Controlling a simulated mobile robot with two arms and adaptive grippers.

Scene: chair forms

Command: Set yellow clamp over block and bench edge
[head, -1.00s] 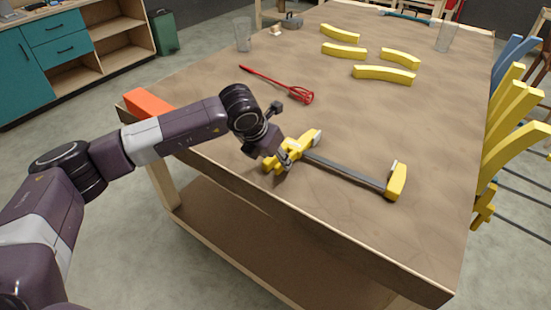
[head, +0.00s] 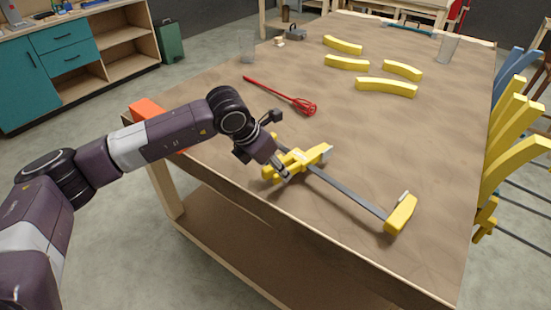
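The yellow clamp (head: 312,157) has a long dark grey bar and a yellow jaw (head: 401,214) at its right end. It lies along or just above the bench top near the front edge; I cannot tell whether it touches. My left gripper (head: 284,169) is shut on the clamp's yellow handle end, and its fingers partly hide it. An orange block (head: 146,108) sits at the bench's left edge, partly hidden behind my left arm. The bench (head: 440,150) has a brown top. My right gripper is not in view.
A red whisk (head: 285,95) lies behind the clamp. Several curved yellow pieces (head: 386,87) lie farther back. Clear glasses (head: 447,48) stand near the back and left. Yellow and blue chair parts (head: 510,130) stand beyond the right edge.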

